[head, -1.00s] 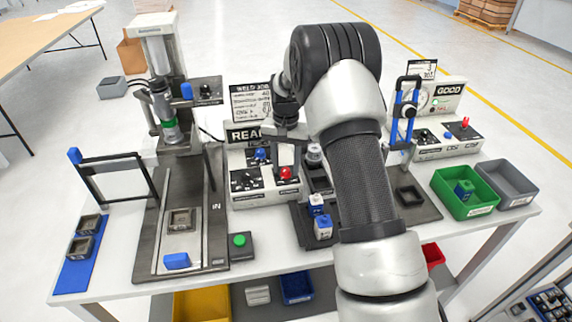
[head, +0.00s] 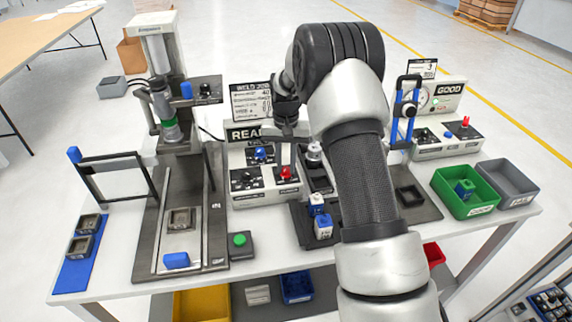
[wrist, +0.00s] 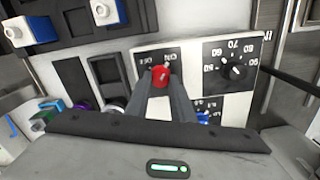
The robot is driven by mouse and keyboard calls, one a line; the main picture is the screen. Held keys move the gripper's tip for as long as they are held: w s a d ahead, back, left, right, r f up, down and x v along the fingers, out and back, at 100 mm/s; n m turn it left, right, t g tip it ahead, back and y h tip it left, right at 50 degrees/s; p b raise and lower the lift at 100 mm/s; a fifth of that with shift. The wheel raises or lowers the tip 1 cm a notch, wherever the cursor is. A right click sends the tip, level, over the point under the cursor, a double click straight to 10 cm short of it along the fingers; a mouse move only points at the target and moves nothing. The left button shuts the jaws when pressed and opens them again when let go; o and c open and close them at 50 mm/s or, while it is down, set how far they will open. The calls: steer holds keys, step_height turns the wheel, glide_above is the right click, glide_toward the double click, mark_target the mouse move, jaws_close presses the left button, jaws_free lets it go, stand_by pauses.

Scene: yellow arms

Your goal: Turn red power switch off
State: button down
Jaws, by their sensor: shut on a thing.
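The red power switch (head: 287,173) is a red knob on the white front of the control box, right of the black dial. In the wrist view the red switch (wrist: 161,76) sits on a small black plate with lettering. My gripper (head: 287,158) comes down on it from above. In the wrist view my gripper (wrist: 161,86) has its two grey fingers closed in on either side of the red knob, shut on it. The fingertips cover part of the knob and the lettering below. I cannot read the switch position.
A black numbered dial (wrist: 234,70) is beside the switch in the wrist view. A blue knob (head: 261,153) is on the box just above and left of the switch. A small blue-and-white block (head: 323,227) stands in front right. A green button (head: 239,240) is at the front left.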

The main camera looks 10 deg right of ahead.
steer(key=n, duration=0.4)
steer(key=shift+n, duration=0.3)
steer(key=n, duration=0.3)
steer(key=shift+n, duration=0.3)
steer(key=n, duration=0.4)
steer(key=shift+a, duration=0.1)
steer(key=shift+n, duration=1.9)
steer(key=c, duration=1.5)
jaws_free()
steer(key=shift+c, duration=0.2)
steer(key=shift+r, duration=0.1)
